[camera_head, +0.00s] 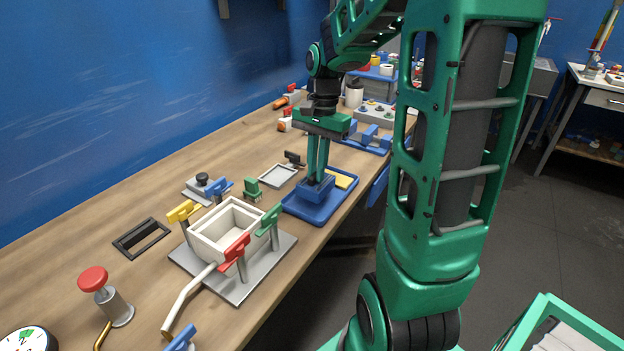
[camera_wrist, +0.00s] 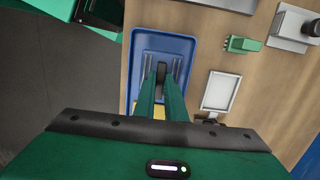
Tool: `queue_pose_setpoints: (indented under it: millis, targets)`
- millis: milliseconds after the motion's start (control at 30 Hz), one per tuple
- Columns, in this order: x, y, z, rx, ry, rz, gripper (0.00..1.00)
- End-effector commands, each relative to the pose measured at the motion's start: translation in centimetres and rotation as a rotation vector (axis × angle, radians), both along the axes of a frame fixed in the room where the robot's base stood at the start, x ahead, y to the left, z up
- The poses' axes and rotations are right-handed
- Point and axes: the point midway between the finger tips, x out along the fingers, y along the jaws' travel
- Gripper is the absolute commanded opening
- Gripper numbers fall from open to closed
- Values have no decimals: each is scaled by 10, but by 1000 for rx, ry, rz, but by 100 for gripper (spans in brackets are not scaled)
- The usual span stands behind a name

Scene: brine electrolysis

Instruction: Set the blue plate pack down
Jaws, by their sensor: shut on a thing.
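The blue plate pack (camera_head: 316,190) is a small blue block with an upright part, low in the blue tray (camera_head: 306,212) near the table's front edge. My gripper (camera_head: 318,177) points straight down and is shut on its upper part. I cannot tell whether the pack's underside touches the tray floor. In the wrist view my gripper's fingers (camera_wrist: 161,78) reach into the blue tray (camera_wrist: 137,50), and they and the blue surround hide most of the pack. A yellow pad (camera_head: 343,180) lies in the tray beside the pack.
A white cell box (camera_head: 226,233) on a grey plate, with yellow, blue, green and red clamps, stands left of the tray. A pale shallow tray (camera_head: 278,175) and a green block (camera_head: 253,189) lie nearby. Blue racks (camera_head: 369,138) stand behind. Bare wood lies between.

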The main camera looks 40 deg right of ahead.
Motion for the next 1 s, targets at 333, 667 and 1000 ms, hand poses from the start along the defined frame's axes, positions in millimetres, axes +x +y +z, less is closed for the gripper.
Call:
queue_pose_setpoints:
  millis: [333,667,1000]
  targets:
    - [0,0,-31,0,0,0,0]
    - [0,1,-34,1,1,1,15]
    - [0,2,-33,1,1,2,29]
